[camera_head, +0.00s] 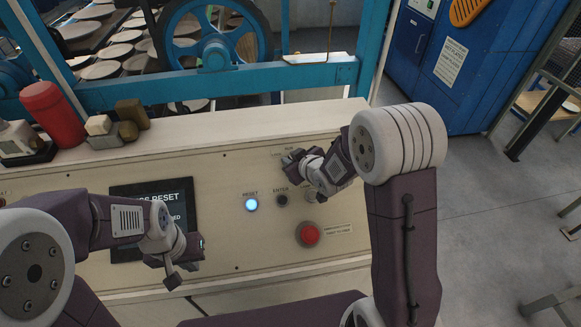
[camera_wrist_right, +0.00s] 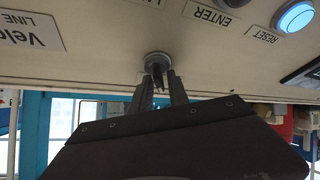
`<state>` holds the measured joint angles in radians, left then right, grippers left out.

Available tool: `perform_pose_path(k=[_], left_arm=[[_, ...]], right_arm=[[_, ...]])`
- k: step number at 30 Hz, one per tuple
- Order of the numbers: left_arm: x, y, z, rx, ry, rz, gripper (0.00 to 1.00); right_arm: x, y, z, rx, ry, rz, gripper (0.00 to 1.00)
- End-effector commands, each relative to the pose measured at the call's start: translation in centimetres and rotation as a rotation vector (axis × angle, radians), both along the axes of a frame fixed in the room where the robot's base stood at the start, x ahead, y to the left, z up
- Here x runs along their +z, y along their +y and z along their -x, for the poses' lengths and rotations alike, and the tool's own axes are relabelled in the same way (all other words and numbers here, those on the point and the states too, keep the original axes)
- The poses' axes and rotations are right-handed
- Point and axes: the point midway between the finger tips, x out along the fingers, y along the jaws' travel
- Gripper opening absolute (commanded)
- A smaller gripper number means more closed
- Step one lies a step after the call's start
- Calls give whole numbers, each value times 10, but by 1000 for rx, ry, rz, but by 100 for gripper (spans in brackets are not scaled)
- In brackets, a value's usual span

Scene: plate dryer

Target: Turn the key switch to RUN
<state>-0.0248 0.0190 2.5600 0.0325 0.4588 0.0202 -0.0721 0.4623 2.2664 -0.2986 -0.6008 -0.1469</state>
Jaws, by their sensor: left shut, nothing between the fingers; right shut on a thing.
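The key switch (camera_wrist_right: 158,58) is a round metal lock on the cream control panel, seen in the right wrist view with a small dark key (camera_wrist_right: 157,75) at it. My right gripper (camera_wrist_right: 163,88) is shut on the key, its fingers reaching up to the lock. In the head view my right gripper (camera_head: 292,159) is at the upper right of the panel and hides the switch. The key's exact angle is hard to tell. My left gripper (camera_head: 189,262) is shut and empty, in front of the panel's lower left part near the screen.
The panel (camera_head: 245,170) carries a lit blue RESET button (camera_head: 251,205), a dark ENTER button (camera_head: 282,200), a red emergency button (camera_head: 309,234) and a screen (camera_head: 187,190). A red cylinder (camera_head: 52,112) and small blocks stand on the ledge. A blue frame and wheel are behind.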

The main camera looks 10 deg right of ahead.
Motion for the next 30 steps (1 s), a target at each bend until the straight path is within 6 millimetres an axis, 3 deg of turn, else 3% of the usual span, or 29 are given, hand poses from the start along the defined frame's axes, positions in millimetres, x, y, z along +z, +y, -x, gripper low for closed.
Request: perform_pose_path(k=[1,8,19,30], left_arm=[[-14,0,0,0,0,0,0],[-30,0,0,0,0,0,0],[-31,0,0,0,0,0,0],[-31,0,0,0,0,0,0]], right_arm=[[-11,0,3,-36,12,-18,0],[-9,0,4,-202,16,-116,0],[-7,0,4,-382,20,-218,0],[-7,-1,4,-438,19,-250,0]])
